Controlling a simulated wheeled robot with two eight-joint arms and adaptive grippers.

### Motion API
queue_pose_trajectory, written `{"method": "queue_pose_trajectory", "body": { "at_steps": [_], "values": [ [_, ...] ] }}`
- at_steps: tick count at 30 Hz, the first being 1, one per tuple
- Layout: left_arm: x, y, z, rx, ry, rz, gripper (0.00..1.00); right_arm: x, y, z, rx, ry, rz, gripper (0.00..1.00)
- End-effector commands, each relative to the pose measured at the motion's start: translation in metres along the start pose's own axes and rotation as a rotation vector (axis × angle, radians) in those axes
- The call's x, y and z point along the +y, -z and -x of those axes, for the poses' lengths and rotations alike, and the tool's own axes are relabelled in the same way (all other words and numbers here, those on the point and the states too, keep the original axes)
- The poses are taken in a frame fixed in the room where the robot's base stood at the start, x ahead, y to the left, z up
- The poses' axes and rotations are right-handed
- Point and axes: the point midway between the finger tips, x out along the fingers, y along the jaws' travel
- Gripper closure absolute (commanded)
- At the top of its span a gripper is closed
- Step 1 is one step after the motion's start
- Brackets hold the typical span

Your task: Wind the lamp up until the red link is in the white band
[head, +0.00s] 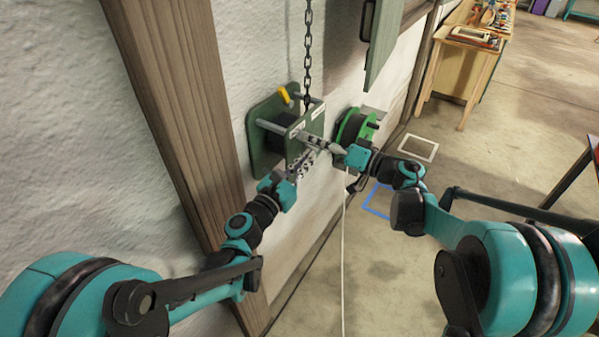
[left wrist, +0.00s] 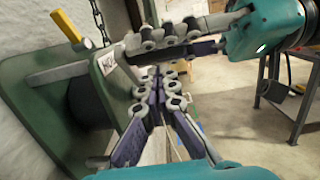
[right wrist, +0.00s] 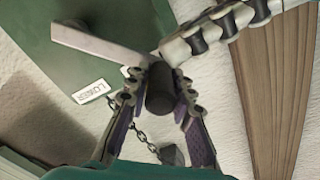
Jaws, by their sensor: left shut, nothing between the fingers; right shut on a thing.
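The green winch (head: 262,130) is on the white wall, with a chain (head: 308,50) rising from it and a yellow lever (head: 284,95) on top. My right gripper (head: 318,143) is shut on the crank's black handle (right wrist: 160,90); the grey crank arm (right wrist: 100,45) and a "LOWER" label (right wrist: 92,92) show in the right wrist view. My left gripper (left wrist: 158,75) is shut and empty just below the right gripper, close to the winch's front plate (left wrist: 112,68). The lamp, red link and white band are not in view.
A green reel (head: 357,127) is on the wall right of the winch; a white cord (head: 344,240) hangs below. A wooden post (head: 165,100) stands left of the winch. A green panel (head: 384,40) is above the reel. The floor at right is mostly open.

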Motion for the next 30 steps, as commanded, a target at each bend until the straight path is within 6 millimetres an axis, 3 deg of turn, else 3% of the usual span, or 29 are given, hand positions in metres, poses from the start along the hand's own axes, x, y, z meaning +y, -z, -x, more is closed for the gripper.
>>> {"method": "queue_pose_trajectory", "body": {
  "at_steps": [26, 27, 29, 30],
  "values": [
    [0.0, -0.018, -0.017, -0.002, 0.001, 0.001, 1.0, -0.001, -0.004, -0.001, -0.009, 0.003, 0.002, 1.0],
    [0.0, -0.018, -0.017, -0.002, 0.001, 0.001, 1.0, -0.002, -0.004, -0.001, -0.01, 0.003, 0.003, 0.75],
    [0.0, -0.018, -0.017, -0.002, 0.001, 0.001, 1.0, -0.002, -0.004, -0.001, -0.009, 0.003, 0.002, 0.59],
    [0.0, -0.018, -0.017, -0.001, 0.001, 0.001, 1.0, -0.001, -0.004, -0.001, -0.008, 0.003, 0.002, 0.56]
  ]
}}
